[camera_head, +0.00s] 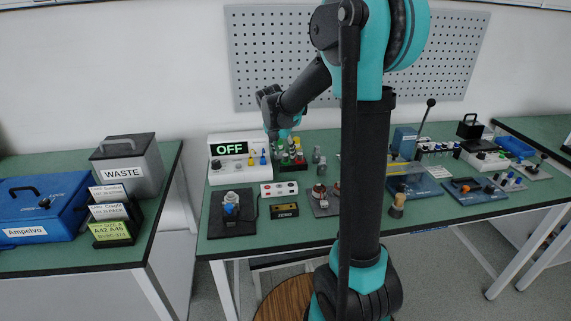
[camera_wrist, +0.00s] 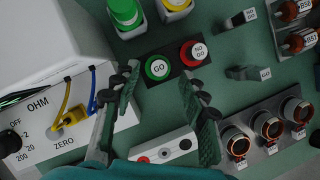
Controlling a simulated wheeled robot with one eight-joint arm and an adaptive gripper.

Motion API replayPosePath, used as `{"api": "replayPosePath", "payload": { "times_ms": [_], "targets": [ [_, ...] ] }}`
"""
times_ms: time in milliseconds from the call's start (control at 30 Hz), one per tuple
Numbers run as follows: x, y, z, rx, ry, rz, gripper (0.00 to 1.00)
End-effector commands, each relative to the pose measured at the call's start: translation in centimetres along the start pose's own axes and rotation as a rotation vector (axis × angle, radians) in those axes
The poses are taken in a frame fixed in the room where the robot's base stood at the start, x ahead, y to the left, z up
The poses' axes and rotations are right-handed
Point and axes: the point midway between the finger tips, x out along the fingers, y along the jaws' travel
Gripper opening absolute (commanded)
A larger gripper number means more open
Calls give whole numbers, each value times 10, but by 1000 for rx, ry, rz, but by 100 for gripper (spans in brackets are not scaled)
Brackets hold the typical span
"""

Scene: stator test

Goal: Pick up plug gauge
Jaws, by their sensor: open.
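A black block (camera_wrist: 177,66) in the wrist view carries a round green piece marked GO (camera_wrist: 158,68) and a round red piece marked NO GO (camera_wrist: 194,53), seen from above. Two small dark pieces with a NO GO tag (camera_wrist: 240,18) and a GO tag (camera_wrist: 247,73) stand to the right. I cannot tell for sure which of these is the plug gauge. My gripper (camera_wrist: 158,76) is open and empty, its fingers apart with the GO piece in line between their tips. In the head view my gripper (camera_head: 284,134) is above the bench, beside the OFF display.
A white ohm meter (camera_wrist: 60,125) with yellow and blue leads is close on the left. Green (camera_wrist: 125,13) and yellow (camera_wrist: 175,8) pieces stand beyond the block. A white box with red and black sockets (camera_wrist: 165,148) and a plate of copper-ringed parts (camera_wrist: 268,130) are nearer.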

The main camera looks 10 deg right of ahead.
Motion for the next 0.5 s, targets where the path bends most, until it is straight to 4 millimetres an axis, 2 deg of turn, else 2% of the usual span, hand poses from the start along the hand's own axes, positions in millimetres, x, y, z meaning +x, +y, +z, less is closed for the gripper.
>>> {"api": "replayPosePath", "payload": {
  "times_ms": [200, 500],
  "targets": [
    [27, 2, 2, 1, 0, 0, 44],
    [31, 2, 1, 0, 0, 0, 44]
  ]
}}
